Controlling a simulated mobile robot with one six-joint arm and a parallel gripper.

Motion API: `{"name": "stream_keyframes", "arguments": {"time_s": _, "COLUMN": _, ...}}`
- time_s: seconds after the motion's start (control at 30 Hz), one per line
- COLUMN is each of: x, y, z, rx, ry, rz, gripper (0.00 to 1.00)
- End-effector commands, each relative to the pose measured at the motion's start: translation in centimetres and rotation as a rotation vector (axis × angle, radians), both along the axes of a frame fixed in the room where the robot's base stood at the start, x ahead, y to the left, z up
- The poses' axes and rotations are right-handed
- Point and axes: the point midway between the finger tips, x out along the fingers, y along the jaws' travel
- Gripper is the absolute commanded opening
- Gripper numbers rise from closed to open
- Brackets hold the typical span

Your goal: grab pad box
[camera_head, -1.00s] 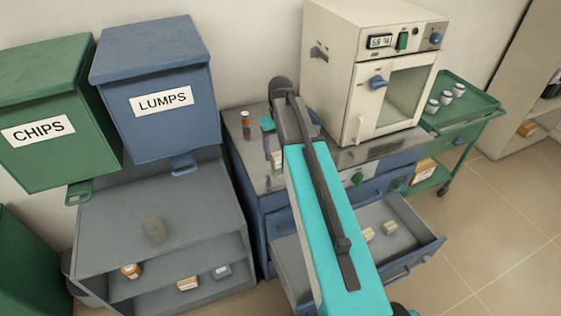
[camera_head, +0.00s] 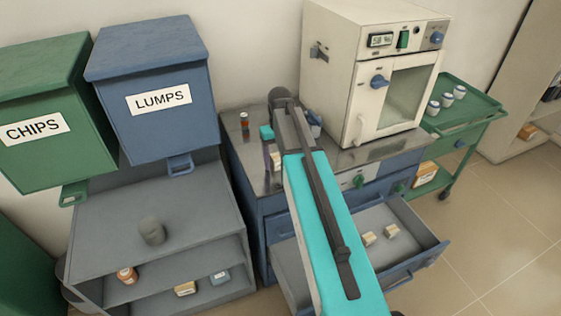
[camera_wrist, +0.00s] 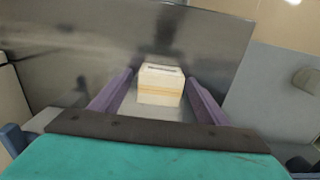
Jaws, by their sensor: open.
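A small cream box with an orange band (camera_wrist: 161,84) sits between the two purple fingers of my gripper (camera_wrist: 160,97) in the wrist view. Its label is too blurred to read, so I cannot tell whether it is the pad box. The fingers are open, one on each side, with a gap visible at least on the right. In the head view a cream patch of the box (camera_head: 277,160) shows on the metal bench top (camera_head: 345,157), beside my arm, which hides most of the gripper.
An open drawer (camera_head: 425,240) below the bench holds two small cream boxes (camera_head: 369,239). A furnace (camera_head: 350,80) stands behind right of my arm. A brown bottle (camera_head: 245,121) stands at the bench's back left. A grey shelf (camera_head: 110,240) is at left.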

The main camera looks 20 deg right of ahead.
Motion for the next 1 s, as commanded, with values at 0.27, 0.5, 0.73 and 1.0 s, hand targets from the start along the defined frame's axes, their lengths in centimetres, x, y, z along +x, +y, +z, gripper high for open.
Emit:
{"name": "stream_keyframes", "arguments": {"time_s": 0.27, "x": 0.0, "y": 0.0, "z": 0.0, "rx": 0.0, "ry": 0.0, "rz": 0.0, "gripper": 0.43}}
{"name": "stream_keyframes", "arguments": {"time_s": 0.5, "x": 0.0, "y": 0.1, "z": 0.0, "rx": 0.0, "ry": 0.0, "rz": 0.001, "gripper": 0.24}}
{"name": "stream_keyframes", "arguments": {"time_s": 0.73, "x": 0.0, "y": 0.1, "z": 0.1, "rx": 0.0, "ry": 0.0, "rz": 0.001, "gripper": 0.24}}
{"name": "stream_keyframes", "arguments": {"time_s": 1.0, "x": 0.1, "y": 0.1, "z": 1.4, "rx": 0.0, "ry": -0.002, "rz": 0.001, "gripper": 0.24}}
